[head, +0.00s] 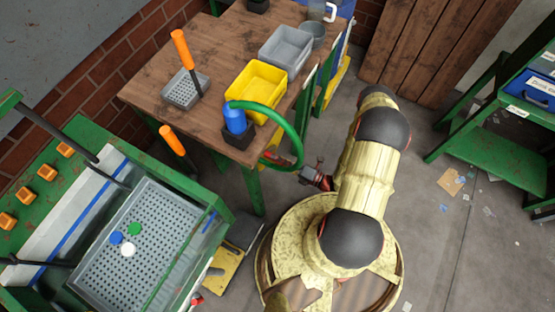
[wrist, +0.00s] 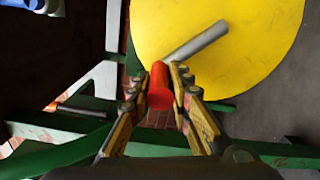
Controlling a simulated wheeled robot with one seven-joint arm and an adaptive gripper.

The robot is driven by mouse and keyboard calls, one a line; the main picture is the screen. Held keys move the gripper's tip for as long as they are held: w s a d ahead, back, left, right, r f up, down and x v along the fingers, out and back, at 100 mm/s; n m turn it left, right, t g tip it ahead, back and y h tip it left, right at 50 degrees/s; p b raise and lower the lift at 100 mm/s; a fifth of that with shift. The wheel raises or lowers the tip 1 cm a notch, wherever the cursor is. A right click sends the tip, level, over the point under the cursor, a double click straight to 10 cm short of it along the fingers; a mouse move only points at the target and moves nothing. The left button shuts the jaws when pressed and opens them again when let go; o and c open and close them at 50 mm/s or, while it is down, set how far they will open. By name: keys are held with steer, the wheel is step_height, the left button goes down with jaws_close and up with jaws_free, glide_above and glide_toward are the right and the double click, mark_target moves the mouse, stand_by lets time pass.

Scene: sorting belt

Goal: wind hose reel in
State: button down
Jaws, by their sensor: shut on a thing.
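In the wrist view a large yellow reel disc (wrist: 235,65) fills the upper right. A grey crank bar (wrist: 197,41) slants across its face. A red crank handle (wrist: 159,88) stands at the lower end of the bar. My gripper (wrist: 160,76) is shut on this red handle, one finger on each side. In the head view a green hose (head: 288,128) loops from a blue nozzle (head: 235,118) at the table corner down past the table edge. My arm reaches toward the table's right side there; the reel face is mostly hidden.
A green machine with a perforated tray (head: 165,215) stands at the lower left. A green shelf (head: 490,150) stands at the right. Floor between is mostly clear.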

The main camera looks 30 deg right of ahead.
steer(key=shift+w+d, duration=0.15)
steer(key=shift+d, duration=0.05)
steer(key=c, duration=1.7)
jaws_free()
steer(key=shift+o, duration=0.4)
steer(key=shift+a, duration=0.1)
steer(key=v, duration=1.2)
